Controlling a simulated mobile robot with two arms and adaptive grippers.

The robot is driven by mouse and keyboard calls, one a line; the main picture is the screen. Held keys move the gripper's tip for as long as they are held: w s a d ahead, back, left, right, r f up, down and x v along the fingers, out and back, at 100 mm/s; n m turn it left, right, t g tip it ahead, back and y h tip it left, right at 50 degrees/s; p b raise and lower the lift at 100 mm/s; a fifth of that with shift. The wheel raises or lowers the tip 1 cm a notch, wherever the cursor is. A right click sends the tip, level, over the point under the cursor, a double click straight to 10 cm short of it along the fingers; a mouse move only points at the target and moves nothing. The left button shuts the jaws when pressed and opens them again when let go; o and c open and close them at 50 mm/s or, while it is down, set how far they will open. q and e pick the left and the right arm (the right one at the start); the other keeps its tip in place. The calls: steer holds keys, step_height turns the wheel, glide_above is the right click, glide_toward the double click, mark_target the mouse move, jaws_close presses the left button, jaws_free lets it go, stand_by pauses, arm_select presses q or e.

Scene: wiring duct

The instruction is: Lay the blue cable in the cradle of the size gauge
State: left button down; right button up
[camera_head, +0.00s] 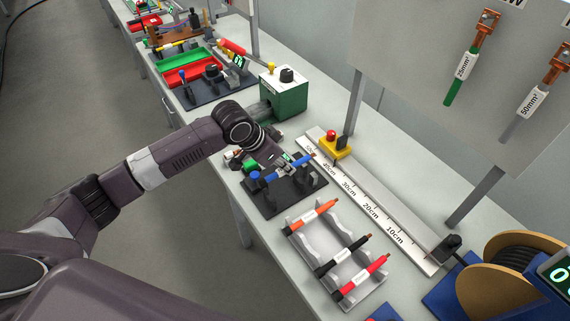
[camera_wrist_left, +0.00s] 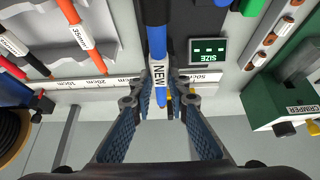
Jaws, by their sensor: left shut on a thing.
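The blue cable (camera_head: 290,170) has a white label reading NEW, seen in the left wrist view (camera_wrist_left: 158,45). My left gripper (camera_head: 284,163) is shut on it; in the left wrist view the fingers (camera_wrist_left: 163,82) stand either side of the cable. The size gauge (camera_head: 268,205) is a dark base with upright supports; its green SIZE display (camera_wrist_left: 208,51) shows in the left wrist view. The cable lies over the gauge, close to its uprights. Whether it touches the cradle cannot be told, as a dark part and my gripper hide the contact. My right gripper is not in view.
A grey rack (camera_head: 312,240) with orange, black and red cables stands in front of the gauge. A ruler (camera_head: 370,200) with a yellow stop (camera_head: 338,147) runs behind. The green crimper (camera_head: 287,97) stands beyond my left wrist; a cable reel (camera_head: 505,285) is at right.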

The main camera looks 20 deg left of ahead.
arm_select(q)
steer(key=shift+f+b, duration=2.9)
steer(key=shift+b, duration=0.3)
steer(key=shift+f+b, duration=0.35)
steer(key=shift+f, duration=0.8)
steer(key=c, duration=1.8)
jaws_free()
steer(key=shift+o, duration=0.2)
steer(key=shift+s+r, duration=0.1)
steer(key=v, duration=1.1)
steer(key=shift+s+a+r, duration=0.1)
steer(key=shift+a+r, duration=0.1)
steer(key=shift+r, duration=0.15)
